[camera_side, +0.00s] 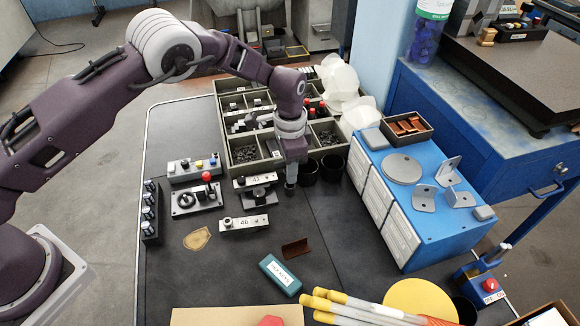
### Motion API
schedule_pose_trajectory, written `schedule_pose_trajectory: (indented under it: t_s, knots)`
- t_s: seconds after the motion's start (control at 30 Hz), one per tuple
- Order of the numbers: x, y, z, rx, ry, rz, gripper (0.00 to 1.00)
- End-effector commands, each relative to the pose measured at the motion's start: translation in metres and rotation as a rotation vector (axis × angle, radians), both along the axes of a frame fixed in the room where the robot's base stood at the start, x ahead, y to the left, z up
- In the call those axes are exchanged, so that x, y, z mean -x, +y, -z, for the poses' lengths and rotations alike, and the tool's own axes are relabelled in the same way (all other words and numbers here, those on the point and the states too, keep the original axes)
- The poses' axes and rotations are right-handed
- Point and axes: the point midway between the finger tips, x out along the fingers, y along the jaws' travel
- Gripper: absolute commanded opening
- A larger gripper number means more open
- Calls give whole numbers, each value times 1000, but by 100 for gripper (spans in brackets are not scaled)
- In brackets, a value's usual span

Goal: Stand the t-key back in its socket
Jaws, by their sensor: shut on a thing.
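My gripper (291,182) points down at the middle of the bench, just right of the small numbered blocks. It is shut on a slim grey piece, taken as the t-key, which is mostly hidden by the jaws. I cannot make out its crossbar. Left of the gripper are a light block marked 43 or 45 (242,183), a dark fixture (262,197) and a light block marked 46 (233,223), each with small knobs or holes. I cannot tell which of these, if any, is the socket. Whether the held piece touches the bench is unclear.
Two black cups (332,167) stand close right of the gripper. Behind is a divided parts tray (243,150). A joystick box (190,200) lies left, a blue cabinet (440,235) right. A brown angle piece (295,249) and teal box (280,274) lie in front. Bare mat lies between.

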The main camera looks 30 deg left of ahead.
Motion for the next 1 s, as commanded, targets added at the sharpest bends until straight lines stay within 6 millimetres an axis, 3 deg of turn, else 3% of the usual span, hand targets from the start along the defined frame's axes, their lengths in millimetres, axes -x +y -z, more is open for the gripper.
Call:
schedule_pose_trajectory:
  t_s: [0.57, 0.6, 0.73, 1.0]
  knots:
    - [0, 0, 8, 1, -1, 0, 0]
    - [0, 0, 8, 1, -1, 0, 20]
    - [0, 0, 8, 0, 0, 0, 43]
    - [0, 0, 8, 0, 0, 0, 43]
